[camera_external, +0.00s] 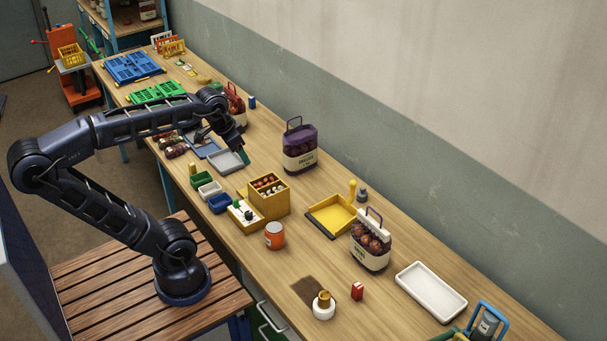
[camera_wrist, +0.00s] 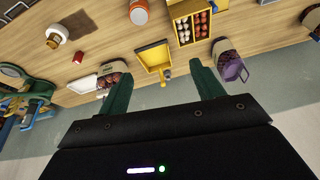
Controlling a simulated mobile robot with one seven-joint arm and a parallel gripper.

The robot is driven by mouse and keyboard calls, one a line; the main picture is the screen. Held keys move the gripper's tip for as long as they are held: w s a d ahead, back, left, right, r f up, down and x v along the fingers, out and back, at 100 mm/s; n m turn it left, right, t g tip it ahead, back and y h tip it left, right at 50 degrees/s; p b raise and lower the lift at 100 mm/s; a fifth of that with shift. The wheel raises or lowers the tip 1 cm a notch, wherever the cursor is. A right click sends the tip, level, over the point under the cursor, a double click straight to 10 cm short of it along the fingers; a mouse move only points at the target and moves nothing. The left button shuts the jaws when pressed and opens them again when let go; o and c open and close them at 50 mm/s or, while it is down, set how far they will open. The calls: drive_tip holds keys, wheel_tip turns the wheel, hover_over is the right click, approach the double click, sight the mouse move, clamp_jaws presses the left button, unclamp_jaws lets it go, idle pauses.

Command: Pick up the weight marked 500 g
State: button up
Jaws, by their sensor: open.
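No marking of 500 g can be read in either view. A small grey knobbed piece (camera_external: 362,194) that looks like a weight stands beside the yellow tray, near the wall side of the bench; its label is too small to read. In the wrist view I cannot clearly tell it from the tray's yellow handle. My gripper (camera_external: 224,146) is over the middle of the bench, well to the left of that grey piece. In the wrist view my gripper (camera_wrist: 160,68) has its green fingers wide apart with nothing between them.
The yellow tray (camera_external: 313,222) lies mid-bench. A purple sack (camera_external: 299,163) and a netted sack (camera_external: 370,262) stand either side of it. A wooden compartment box (camera_external: 268,207), an orange jar (camera_external: 274,240) and a white tray (camera_external: 408,277) stand nearby. Bare wood lies between them.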

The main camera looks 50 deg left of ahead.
drive_tip(key=w+d+r+m+g, duration=0.1)
drive_tip(key=w+r+m, duration=0.35)
drive_tip(key=w, duration=0.95)
drive_tip(key=m+g, duration=0.3)
drive_tip(key=m, duration=0.6)
hover_over(363, 188)
wheel_tip(363, 188, down, 8)
drive_tip(key=r, duration=0.1)
drive_tip(key=shift+n, duration=0.25)
drive_tip(key=f, duration=3.1)
drive_tip(key=shift+w+a, duration=0.1)
drive_tip(key=shift+a, duration=0.25)
drive_tip(key=shift+d+f, duration=0.15)
drive_tip(key=shift+f, duration=1.15)
drive_tip(key=shift+d+f, duration=0.1)
drive_tip(key=shift+f, duration=1.15)
drive_tip(key=shift+c, duration=0.3)
drive_tip(key=c, duration=1.4)
